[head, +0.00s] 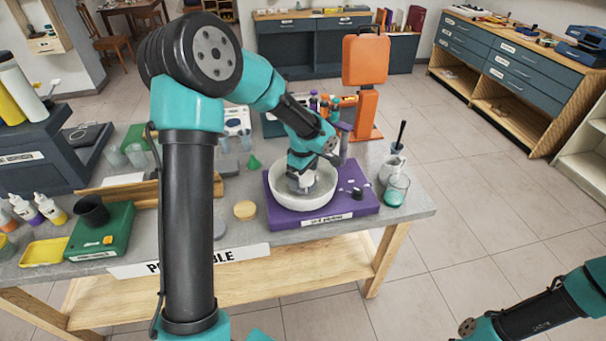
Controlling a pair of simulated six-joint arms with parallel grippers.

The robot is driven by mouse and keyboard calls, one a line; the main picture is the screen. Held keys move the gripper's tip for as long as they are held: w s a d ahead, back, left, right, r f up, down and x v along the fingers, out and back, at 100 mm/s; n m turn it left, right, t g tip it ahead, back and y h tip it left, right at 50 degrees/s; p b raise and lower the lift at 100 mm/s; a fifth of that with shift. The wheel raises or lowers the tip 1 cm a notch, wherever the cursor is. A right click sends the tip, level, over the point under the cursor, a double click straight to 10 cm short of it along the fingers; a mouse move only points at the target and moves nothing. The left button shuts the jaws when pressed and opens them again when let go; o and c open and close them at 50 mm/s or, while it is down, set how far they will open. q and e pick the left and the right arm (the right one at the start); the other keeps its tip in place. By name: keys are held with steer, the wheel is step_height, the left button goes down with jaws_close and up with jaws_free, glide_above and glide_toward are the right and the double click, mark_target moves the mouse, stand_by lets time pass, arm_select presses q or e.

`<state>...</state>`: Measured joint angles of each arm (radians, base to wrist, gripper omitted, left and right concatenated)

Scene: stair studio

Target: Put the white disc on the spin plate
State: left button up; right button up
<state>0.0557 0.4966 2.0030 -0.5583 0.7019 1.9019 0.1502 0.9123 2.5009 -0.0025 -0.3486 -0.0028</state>
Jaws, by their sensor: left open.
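The spin machine is a purple box (352,205) on the grey table, with a white bowl (327,197) on top. My left gripper (301,185) reaches down into the bowl, with its jaws open. The spin plate inside the bowl is mostly hidden by my gripper and the near rim. Something pale shows under the jaws, but I cannot tell whether it is the white disc or the plate. My right arm enters at the lower right, and its gripper is out of view.
A tan round piece (245,210) lies left of the purple box. A green box with a black cup (93,210) stands further left. A glass with teal liquid (397,190) stands near the right edge. An orange machine (365,60) stands behind.

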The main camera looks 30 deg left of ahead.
arm_select(q)
step_height(320, 180, up, 12)
stand_by(0.5)
stand_by(0.4)
